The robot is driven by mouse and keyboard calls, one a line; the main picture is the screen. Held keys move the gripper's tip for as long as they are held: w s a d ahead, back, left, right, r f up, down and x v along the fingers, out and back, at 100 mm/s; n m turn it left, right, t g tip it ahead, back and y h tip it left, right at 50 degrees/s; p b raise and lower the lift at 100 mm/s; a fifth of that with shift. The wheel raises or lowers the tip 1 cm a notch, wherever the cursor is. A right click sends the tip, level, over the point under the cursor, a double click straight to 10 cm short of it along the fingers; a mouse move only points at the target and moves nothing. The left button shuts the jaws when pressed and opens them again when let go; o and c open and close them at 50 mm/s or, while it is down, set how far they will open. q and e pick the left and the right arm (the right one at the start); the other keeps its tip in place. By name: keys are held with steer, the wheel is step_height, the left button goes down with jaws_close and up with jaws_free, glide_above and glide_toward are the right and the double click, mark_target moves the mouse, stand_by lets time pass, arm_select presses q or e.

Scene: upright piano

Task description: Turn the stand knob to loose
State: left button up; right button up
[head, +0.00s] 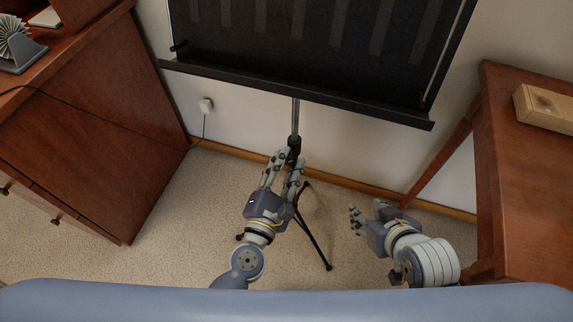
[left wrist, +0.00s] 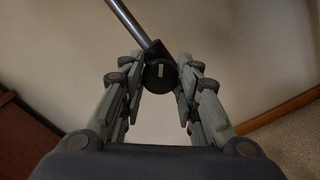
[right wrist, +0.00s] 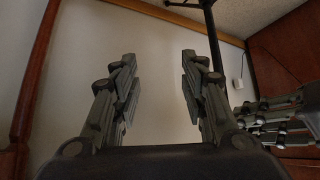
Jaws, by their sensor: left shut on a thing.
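The round black stand knob (left wrist: 160,75) shows a short pale mark, close to upright in the left wrist view. It sits on a dark collar at the lower end of the stand's metal shaft (left wrist: 132,22). My left gripper (left wrist: 160,78) is shut on the knob, with fingertips at both its sides. In the head view, the left gripper (head: 286,158) is at the collar below the shaft (head: 296,118), and its fingers hide the knob. My right gripper (right wrist: 157,68) is open and empty. It is right of the stand in the head view (head: 354,217).
The stand's wide black desk (head: 300,85) hangs above the grippers. Its leg (head: 314,240) reaches over the carpet on the right. A wooden cabinet (head: 90,140) is on the left and a wooden table (head: 525,165) on the right. A wall outlet (head: 206,105) is behind.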

arm_select(q)
steer(key=shift+n, duration=1)
arm_select(e)
steer(key=shift+w+a+r+t, duration=0.2)
steer(key=shift+w+r+t, duration=0.15)
steer(key=shift+w, duration=0.2)
steer(key=shift+w+a+r+t, duration=0.2)
steer(key=shift+w+r+t, duration=0.15)
steer(key=shift+w, duration=0.15)
arm_select(q)
steer(key=o, duration=1.1)
steer(key=v, duration=1.2)
